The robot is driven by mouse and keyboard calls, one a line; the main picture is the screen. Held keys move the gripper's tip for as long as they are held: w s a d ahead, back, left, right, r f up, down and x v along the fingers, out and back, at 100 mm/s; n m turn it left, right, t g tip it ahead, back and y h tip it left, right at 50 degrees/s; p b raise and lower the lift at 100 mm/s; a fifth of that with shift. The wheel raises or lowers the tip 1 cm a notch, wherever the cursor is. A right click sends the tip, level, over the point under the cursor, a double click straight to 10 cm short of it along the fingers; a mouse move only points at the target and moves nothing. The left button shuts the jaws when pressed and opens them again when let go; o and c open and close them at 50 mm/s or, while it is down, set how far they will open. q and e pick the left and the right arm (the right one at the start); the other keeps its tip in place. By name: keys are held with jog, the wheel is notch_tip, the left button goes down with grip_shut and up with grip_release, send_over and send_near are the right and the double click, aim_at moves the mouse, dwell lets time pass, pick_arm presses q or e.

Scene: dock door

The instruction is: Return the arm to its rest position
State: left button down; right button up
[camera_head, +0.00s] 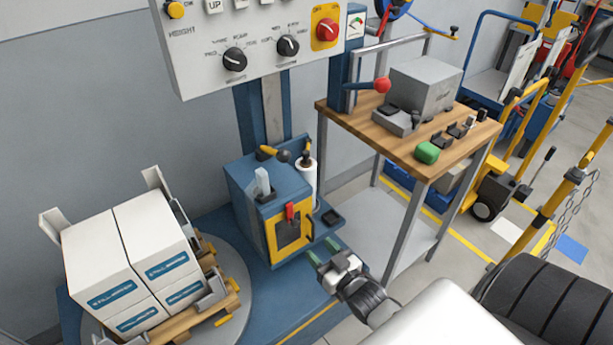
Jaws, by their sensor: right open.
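My right gripper (322,257) is at the lower middle of the head view, at the end of my arm that comes in from the lower right. Its two green-tipped fingers are apart with nothing between them. It points up and left toward the blue and yellow box unit (268,210), just in front of that unit's lower right side. Whether the fingertips touch the unit is hard to tell. My left gripper does not show.
White boxes (126,262) stand on a pallet on a round turntable (236,318) at left. A control panel (262,45) hangs above. A wooden-topped table (378,137) with a grey machine (425,86) stands right of the gripper. Yellow posts and a chain are at far right.

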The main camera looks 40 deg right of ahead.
jog(key=s+a+f+g, duration=0.2)
jog(key=s+f+g, duration=0.25)
jog(key=f, duration=0.65)
jog(key=s+a+f+g, duration=0.1)
jog(key=s+f+g, duration=0.2)
jog(key=s+f, duration=0.55)
jog(key=s+a+f+n+g, duration=0.1)
jog(key=s+f+g, duration=0.3)
jog(key=s+f, duration=0.4)
jog(key=s+a+f+g, duration=0.3)
jog(key=s+f+g, duration=0.2)
jog(key=s, duration=0.9)
notch_tip(320, 180, down, 3)
jog(key=shift+a+r+n+h+p, duration=0.1)
jog(key=shift+a+n+h+p, duration=0.2)
jog(key=shift+a+n+p, duration=0.1)
jog(key=shift+g, duration=0.25)
